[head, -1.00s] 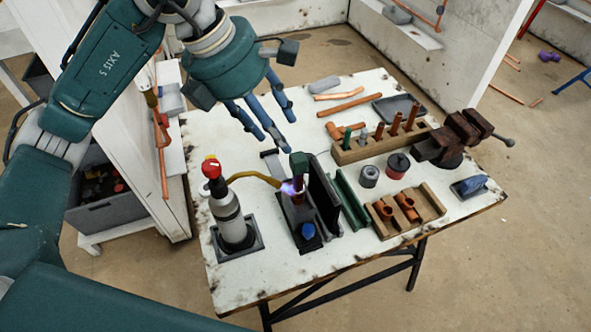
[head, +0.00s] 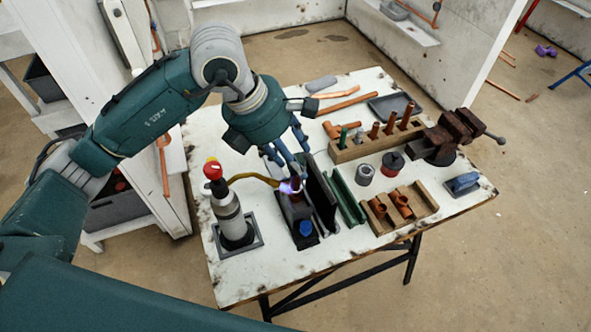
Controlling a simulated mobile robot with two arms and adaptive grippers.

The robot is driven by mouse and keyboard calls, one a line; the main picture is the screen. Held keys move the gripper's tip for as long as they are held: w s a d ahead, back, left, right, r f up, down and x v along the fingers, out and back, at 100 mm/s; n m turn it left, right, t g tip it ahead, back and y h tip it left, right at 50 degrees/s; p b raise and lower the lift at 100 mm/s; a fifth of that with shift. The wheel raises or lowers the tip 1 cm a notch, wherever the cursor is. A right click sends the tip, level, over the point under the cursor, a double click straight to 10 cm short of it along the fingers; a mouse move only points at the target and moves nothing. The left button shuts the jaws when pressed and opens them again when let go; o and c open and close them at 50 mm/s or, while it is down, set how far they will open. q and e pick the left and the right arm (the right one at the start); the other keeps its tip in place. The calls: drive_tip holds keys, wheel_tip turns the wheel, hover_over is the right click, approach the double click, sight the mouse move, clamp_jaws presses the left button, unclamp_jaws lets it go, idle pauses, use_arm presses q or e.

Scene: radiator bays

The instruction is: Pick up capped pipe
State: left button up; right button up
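A reddish-brown pipe (head: 296,184) stands upright in a dark fixture (head: 303,240) on the white bench, with the torch flame at its side. Its upper end is largely hidden by my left gripper, so I cannot see the cap. My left gripper (head: 292,160) points down just above and behind the pipe. Its blue fingers look spread, and I see nothing clearly held between them. Contact with the pipe cannot be made out. My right gripper is out of view.
A lit gas torch (head: 231,218) stands left of the fixture, its nozzle reaching to the pipe. A dark upright plate (head: 320,190) and a green channel (head: 347,197) stand close on the right. Beyond are a wooden pipe rack (head: 345,155), a wooden tray (head: 427,205) and a vise (head: 455,138).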

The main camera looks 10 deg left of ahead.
use_arm(q)
clamp_jaws()
drive_tip(key=shift+r, duration=0.1)
wheel_tip(320, 180, up, 23)
drive_tip(key=shift+r, duration=0.2)
idle(1.2)
drive_tip(key=shift+r+p, duration=1.85)
drive_tip(key=shift+r, duration=0.65)
